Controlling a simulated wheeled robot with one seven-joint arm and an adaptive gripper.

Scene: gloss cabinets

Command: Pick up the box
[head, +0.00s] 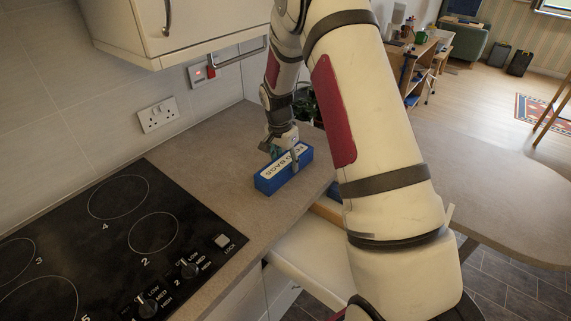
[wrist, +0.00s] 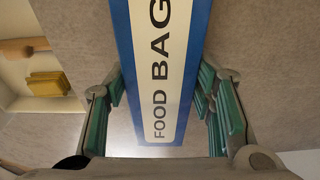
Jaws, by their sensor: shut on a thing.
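The box is blue with a white label reading "FOOD BAGS". In the head view the box (head: 268,181) is at the counter's right part, right of the hob. In the wrist view the box (wrist: 185,125) runs up the middle of the picture between the fingers. My gripper (head: 283,155) reaches down over the box from above in the head view. In the wrist view my gripper (wrist: 160,108) has its green-padded fingers on either side of the box, shut on it. I cannot tell whether the box's underside touches the counter.
The grey counter (head: 215,150) holds a black hob (head: 120,220) at the left. A white cabinet (head: 190,25) hangs above. Below the counter edge is an open drawer (head: 310,262); a yellow item (wrist: 48,85) shows in the wrist view.

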